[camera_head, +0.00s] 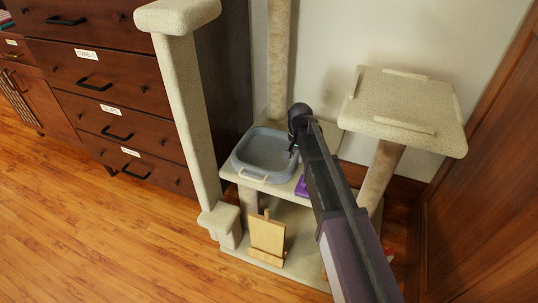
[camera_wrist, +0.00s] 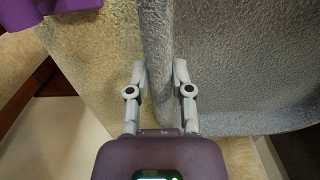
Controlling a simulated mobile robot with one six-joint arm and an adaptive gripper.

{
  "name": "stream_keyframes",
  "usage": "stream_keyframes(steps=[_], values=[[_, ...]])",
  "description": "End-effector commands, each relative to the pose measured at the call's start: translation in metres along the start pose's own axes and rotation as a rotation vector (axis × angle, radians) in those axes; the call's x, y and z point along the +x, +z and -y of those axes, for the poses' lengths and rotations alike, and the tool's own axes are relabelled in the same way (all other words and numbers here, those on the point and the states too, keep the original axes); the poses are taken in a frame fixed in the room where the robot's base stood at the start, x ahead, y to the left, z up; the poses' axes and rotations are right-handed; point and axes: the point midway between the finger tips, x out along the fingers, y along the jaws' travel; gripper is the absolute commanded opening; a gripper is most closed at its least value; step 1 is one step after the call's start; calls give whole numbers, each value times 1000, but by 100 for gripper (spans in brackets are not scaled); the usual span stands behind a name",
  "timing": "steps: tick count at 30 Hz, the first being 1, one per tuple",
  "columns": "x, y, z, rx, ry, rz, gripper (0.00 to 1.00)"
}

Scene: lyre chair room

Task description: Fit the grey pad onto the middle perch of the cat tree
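The grey pad (camera_head: 263,153), a shallow square with a raised rim, is over the left part of the middle perch (camera_head: 285,188) of the cat tree. A pale lip (camera_head: 253,176) shows at its front edge. I cannot tell whether the pad lies flat or fully seated. My gripper (camera_head: 293,146) is at the pad's right rim. In the wrist view the pad (camera_wrist: 235,60) fills the right side, and my gripper (camera_wrist: 160,75) has one finger on each side of the rim, closed against it. The back edge of the perch is partly hidden.
A purple block (camera_head: 301,187) lies on the perch right of the pad. A tall post (camera_head: 190,105) stands at left, a higher perch (camera_head: 403,105) with pale lips at right. A small wooden stand (camera_head: 267,237) is on the base below. A dark dresser (camera_head: 110,85) is at left; the floor in front is clear.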

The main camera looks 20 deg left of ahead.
Motion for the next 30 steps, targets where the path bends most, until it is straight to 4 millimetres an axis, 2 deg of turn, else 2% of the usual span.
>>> stream_keyframes(steps=[17, 23, 30], values=[[-4, 0, 0, 0, 0, 0, 0], [-15, 0, 0, 0, 0, 0, 0], [-37, 0, 0, 0, 0, 0, 0]])
